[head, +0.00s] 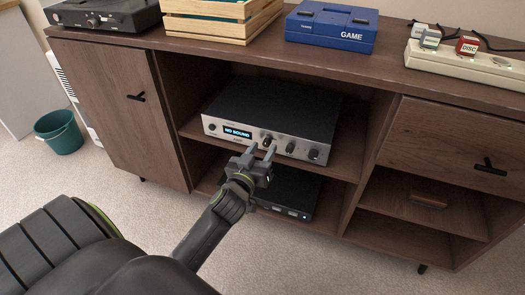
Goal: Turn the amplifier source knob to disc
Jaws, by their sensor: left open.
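The amplifier (275,112) sits on the upper open shelf of the brown cabinet. Its silver front has a lit display (238,132) reading "NO SOUND" and several dark knobs. One knob (267,139) is just above my left gripper's fingertips, and others, such as the rightmost knob (314,154), are to its right. Labels by the knobs are too small to read, and which one is the source knob I cannot tell. My left gripper (262,150) is open in front of the amplifier's face, close to the knobs; contact cannot be told. My right gripper is not in view.
The cabinet top (390,62) holds a turntable (105,14), a wooden crate (222,22), a blue GAME console (331,27) and a power strip (462,63) with a red DISC plug (467,46). A black box (288,193) lies on the lower shelf. A green bucket (60,135) stands left.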

